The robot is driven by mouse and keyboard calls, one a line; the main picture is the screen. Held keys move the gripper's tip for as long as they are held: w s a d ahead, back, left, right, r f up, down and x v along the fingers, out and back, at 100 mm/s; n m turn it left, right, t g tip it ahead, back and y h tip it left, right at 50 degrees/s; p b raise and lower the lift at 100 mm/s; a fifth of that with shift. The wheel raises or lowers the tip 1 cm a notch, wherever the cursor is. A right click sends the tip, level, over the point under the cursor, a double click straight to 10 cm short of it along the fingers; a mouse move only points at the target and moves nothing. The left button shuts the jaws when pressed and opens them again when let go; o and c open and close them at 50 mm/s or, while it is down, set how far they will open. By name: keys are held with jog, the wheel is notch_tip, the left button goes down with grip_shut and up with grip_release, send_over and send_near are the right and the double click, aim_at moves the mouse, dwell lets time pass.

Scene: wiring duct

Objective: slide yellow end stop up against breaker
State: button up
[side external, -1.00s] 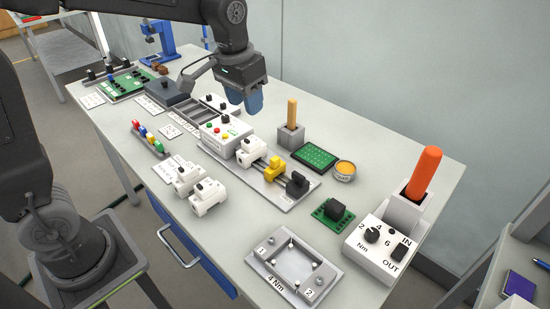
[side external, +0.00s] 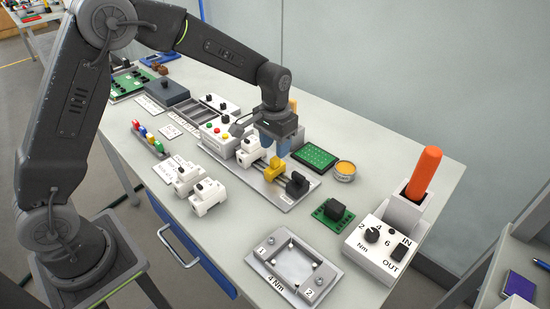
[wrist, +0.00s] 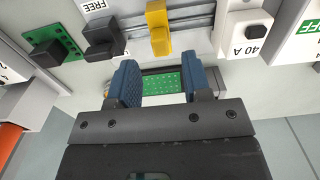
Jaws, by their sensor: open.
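The yellow end stop (side external: 273,168) sits on a metal rail (wrist: 195,24) on a grey plate. The white breaker (side external: 249,150) is on the same rail, and the wrist view shows it marked 40 A (wrist: 246,35) with bare rail between it and the yellow end stop (wrist: 158,28). A black block (side external: 297,184) is on the rail at the yellow stop's other side, apart from it. My gripper (wrist: 162,78) is open and empty, with blue fingers. In the side view my gripper (side external: 283,145) is above the plate's back edge, behind the rail.
A green board (side external: 314,155) lies close to my gripper, with a yellow-filled tin (side external: 345,170) beside it. A panel with coloured buttons (side external: 215,135) stands beyond the breaker. Two loose breakers (side external: 205,195) stand on the table in front.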

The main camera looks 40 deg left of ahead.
aim_at(275, 166)
jog(key=shift+f, duration=2.35)
grip_shut()
